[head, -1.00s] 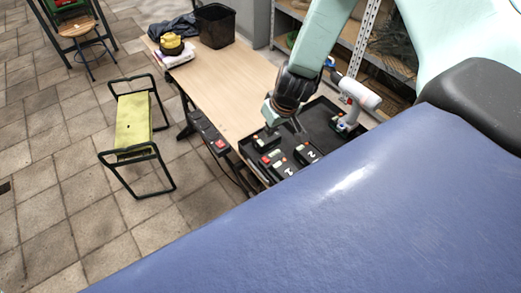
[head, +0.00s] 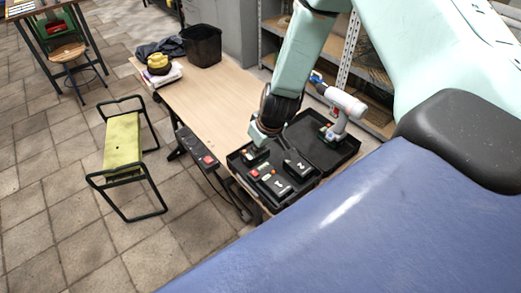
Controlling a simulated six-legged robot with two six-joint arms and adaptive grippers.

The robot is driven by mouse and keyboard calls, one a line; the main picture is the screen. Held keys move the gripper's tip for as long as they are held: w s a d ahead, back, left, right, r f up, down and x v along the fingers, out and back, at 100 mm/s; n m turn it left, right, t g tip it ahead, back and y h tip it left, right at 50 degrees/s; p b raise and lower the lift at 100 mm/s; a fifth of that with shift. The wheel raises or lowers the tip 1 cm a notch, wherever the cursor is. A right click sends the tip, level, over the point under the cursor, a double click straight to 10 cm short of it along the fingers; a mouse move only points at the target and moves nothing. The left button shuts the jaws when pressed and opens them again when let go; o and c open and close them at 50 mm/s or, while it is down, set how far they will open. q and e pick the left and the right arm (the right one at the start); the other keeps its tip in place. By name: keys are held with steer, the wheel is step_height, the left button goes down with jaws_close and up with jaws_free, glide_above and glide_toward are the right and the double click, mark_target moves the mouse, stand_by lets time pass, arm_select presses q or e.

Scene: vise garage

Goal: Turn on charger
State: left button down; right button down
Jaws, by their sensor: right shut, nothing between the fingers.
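The charger (head: 275,186) looks like a black block with red and pale buttons and white marks, in the front part of a black open case (head: 327,158) on the wooden workbench. My right gripper (head: 285,150) reaches down over the case at the charger's far side; its fingers look closed and hold nothing. I cannot tell whether the fingertips touch anything. A white and grey cordless drill (head: 343,106) stands in the right part of the case. My left gripper is not in view.
The workbench top (head: 205,95) is mostly bare. A red-button control box (head: 199,152) is on the bench's left edge. A green kneeler bench (head: 122,147) stands on the floor.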

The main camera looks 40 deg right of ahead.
mark_target(255, 173)
steer(key=b+x, duration=0.1)
steer(key=x, duration=0.1)
steer(key=b+x, duration=0.1)
steer(key=x, duration=0.1)
steer(key=shift+w, duration=0.3)
steer(key=shift+f+b, duration=0.65)
steer(key=shift+b, duration=0.15)
steer(key=shift+w+f+b, duration=0.1)
steer(key=shift+f+b, duration=0.6)
steer(key=shift+b, duration=0.05)
steer(key=f+b, duration=0.2)
steer(key=shift+s+f, duration=0.25)
steer(key=shift+s, duration=0.05)
steer(key=shift+s+f, duration=0.2)
steer(key=shift+s+b, duration=0.3)
steer(key=shift+w+f, duration=0.15)
steer(key=shift+w, duration=0.05)
